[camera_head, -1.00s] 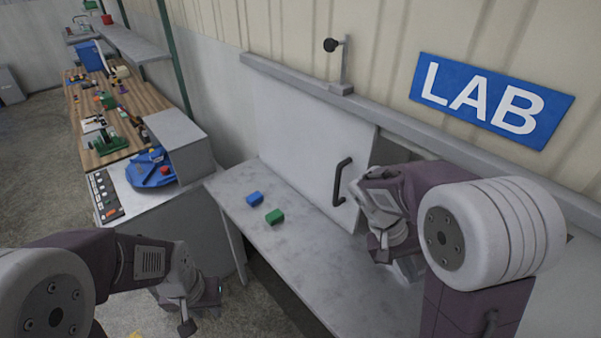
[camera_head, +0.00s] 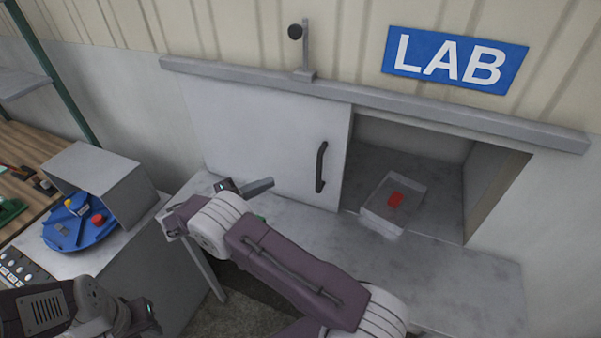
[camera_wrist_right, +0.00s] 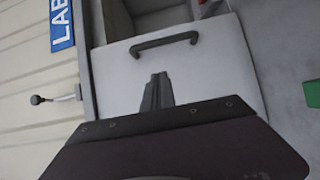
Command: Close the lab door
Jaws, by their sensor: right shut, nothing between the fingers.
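The lab door (camera_head: 262,140) is a pale sliding panel under a grey rail. It stands to the left of the opening (camera_head: 410,140), which is uncovered. Its black bar handle (camera_head: 321,167) is near the door's right edge. My right gripper (camera_head: 262,186) is shut and empty, in front of the door and left of the handle. In the right wrist view, its fingertips (camera_wrist_right: 158,82) show against the door panel, apart from the handle (camera_wrist_right: 164,43). My left gripper (camera_head: 143,318) is low at the left; its fingers are too unclear to judge.
A clear box (camera_head: 377,212) with a red block (camera_head: 395,199) sits in the opening. A green block (camera_wrist_right: 312,92) lies on the grey counter (camera_head: 455,275). A blue turntable (camera_head: 78,228) and grey hood (camera_head: 100,180) stand left. A blue LAB sign (camera_head: 455,60) hangs above.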

